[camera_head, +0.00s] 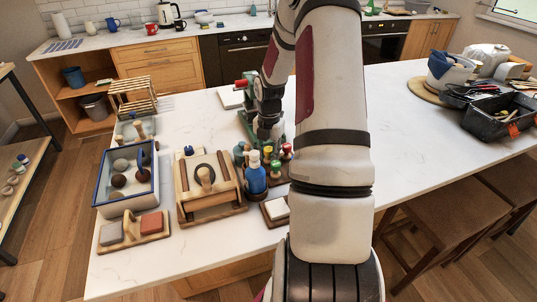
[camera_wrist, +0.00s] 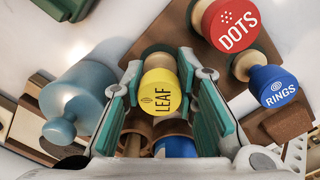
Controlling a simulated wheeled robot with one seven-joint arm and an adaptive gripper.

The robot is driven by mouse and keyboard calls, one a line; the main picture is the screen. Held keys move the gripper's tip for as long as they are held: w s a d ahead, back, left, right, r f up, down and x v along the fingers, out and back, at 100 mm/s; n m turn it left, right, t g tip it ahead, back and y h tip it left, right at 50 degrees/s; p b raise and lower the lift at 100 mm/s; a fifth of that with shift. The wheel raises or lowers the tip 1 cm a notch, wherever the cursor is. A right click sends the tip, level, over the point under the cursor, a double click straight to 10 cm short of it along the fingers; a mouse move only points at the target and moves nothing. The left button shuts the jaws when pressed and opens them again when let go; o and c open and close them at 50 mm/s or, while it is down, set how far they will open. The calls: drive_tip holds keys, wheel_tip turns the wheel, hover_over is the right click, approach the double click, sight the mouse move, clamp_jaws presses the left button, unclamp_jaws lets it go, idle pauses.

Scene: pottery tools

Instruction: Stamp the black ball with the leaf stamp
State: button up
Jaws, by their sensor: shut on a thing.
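The yellow leaf stamp (camera_wrist: 160,92), its top marked LEAF, sits between the two green-padded fingers of my gripper (camera_wrist: 158,100) in the wrist view. The fingers are closed on it. In the head view the wrist is over the tool group at the middle of the table, and the fingers are hard to make out. A blue-rimmed tray (camera_head: 126,208) at the left holds several balls. A dark ball (camera_head: 118,181) lies near its middle, with a grey ball (camera_head: 121,165) behind it. I cannot tell whether the dark one is black or brown.
A wooden frame (camera_head: 184,215) stands between the tray and the blue bottle (camera_head: 255,181). A sponge holder (camera_head: 133,232) sits in front of the tray.

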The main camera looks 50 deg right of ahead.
drive_tip(key=shift+f, duration=0.2)
drive_tip(key=o, duration=1.1)
wheel_tip(320, 180, up, 11)
drive_tip(key=shift+r, duration=0.45)
